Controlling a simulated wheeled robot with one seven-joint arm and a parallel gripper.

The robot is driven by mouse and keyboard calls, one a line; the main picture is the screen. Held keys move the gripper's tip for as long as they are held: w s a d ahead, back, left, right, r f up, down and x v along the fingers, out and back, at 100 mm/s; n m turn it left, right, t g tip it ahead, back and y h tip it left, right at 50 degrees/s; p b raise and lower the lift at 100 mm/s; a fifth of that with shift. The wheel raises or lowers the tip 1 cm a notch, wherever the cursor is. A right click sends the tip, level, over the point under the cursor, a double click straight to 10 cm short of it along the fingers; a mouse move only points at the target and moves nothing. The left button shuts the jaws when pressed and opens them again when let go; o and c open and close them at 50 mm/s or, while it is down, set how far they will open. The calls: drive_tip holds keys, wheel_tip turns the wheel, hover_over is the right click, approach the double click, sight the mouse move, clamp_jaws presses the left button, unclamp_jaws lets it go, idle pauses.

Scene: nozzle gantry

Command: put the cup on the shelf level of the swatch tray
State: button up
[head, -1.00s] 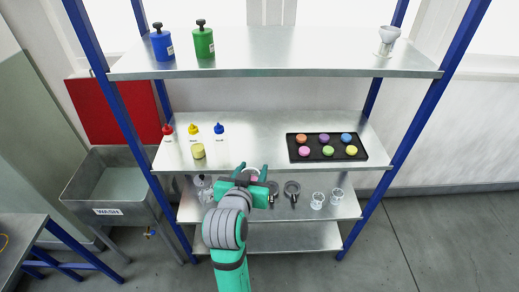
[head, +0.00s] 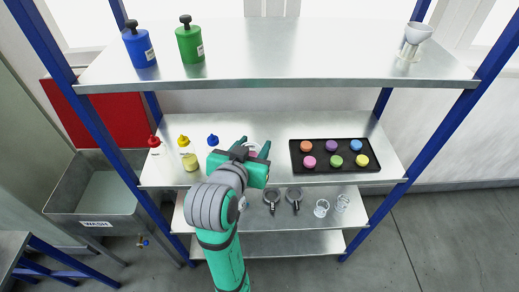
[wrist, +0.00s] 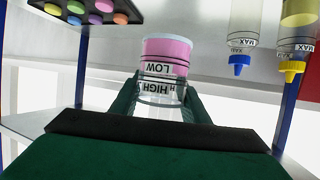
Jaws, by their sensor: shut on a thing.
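The cup is clear with pink contents and printed LOW and HIGH marks, and it shows upside down in the wrist view (wrist: 166,58). My gripper (wrist: 162,92) is shut on it, one dark finger on each side. In the head view my gripper (head: 255,147) is in front of the middle shelf level (head: 265,125), and only a bit of the cup (head: 252,154) shows between the fingers. The black swatch tray (head: 348,172) with several coloured discs lies on that level, right of my gripper. I cannot tell whether the cup touches the shelf.
The top shelf (head: 290,65) overhangs. Shelf between gripper and tray looks clear.

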drive_tip(key=f+x, duration=0.1)
drive_tip(key=x, duration=0.4)
drive_tip(key=a+f+x, duration=0.1)
drive_tip(key=x, duration=0.4)
drive_tip(key=a+f+x, duration=0.1)
drive_tip(key=x, duration=0.4)
drive_tip(key=shift+s+d+f, duration=0.1)
drive_tip(key=shift+s, duration=0.15)
drive_tip(key=f, duration=0.1)
drive_tip(key=w+f, duration=0.1)
drive_tip(key=f, duration=0.1)
drive_tip(key=shift+d+f, duration=0.15)
drive_tip(key=shift+f, duration=0.45)
drive_tip(key=shift+f, duration=0.15)
drive_tip(key=o, duration=1.1)
